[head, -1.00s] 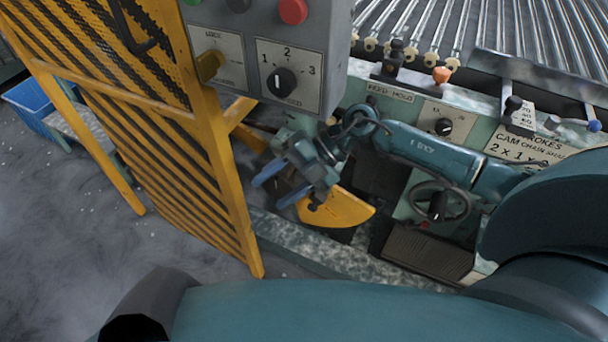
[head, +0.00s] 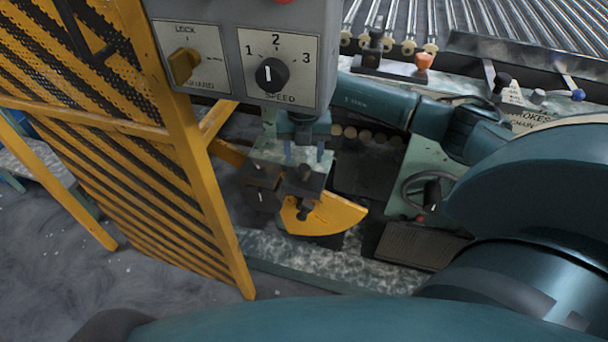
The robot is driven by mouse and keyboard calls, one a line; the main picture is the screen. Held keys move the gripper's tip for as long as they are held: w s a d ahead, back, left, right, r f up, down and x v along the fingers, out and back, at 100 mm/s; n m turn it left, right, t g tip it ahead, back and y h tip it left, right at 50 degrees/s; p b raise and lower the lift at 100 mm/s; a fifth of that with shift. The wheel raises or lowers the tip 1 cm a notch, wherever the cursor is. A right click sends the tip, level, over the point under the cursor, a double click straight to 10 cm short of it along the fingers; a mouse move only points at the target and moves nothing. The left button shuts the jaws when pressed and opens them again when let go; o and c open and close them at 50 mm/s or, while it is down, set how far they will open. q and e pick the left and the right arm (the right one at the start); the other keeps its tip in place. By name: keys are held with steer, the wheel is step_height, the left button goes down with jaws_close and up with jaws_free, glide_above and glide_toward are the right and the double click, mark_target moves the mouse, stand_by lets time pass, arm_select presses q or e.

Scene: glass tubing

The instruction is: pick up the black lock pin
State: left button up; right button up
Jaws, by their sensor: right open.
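A small black pin-like knob (head: 303,211) shows low at the yellow sector plate (head: 337,214), under the control box; I take it for the lock pin. A dark upright piece (head: 304,175) shows just above it, and I cannot tell if the two are joined. My right gripper (head: 304,158) points down over a worn grey-green block (head: 270,152), above the knob. Its bluish fingers are apart, with nothing seen held between them. Whether they touch the block is unclear. My left gripper is not in view.
A grey control box (head: 235,20) with a speed dial hangs close above my right wrist. A yellow mesh guard (head: 215,200) stands close on the left. A handwheel (head: 405,190) and panel levers (head: 495,80) are to the right, with rollers (head: 480,20) behind.

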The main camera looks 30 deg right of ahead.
mark_target(304, 167)
steer(key=shift+f, duration=2.75)
steer(key=shift+c, duration=0.2)
steer(key=c, duration=1)
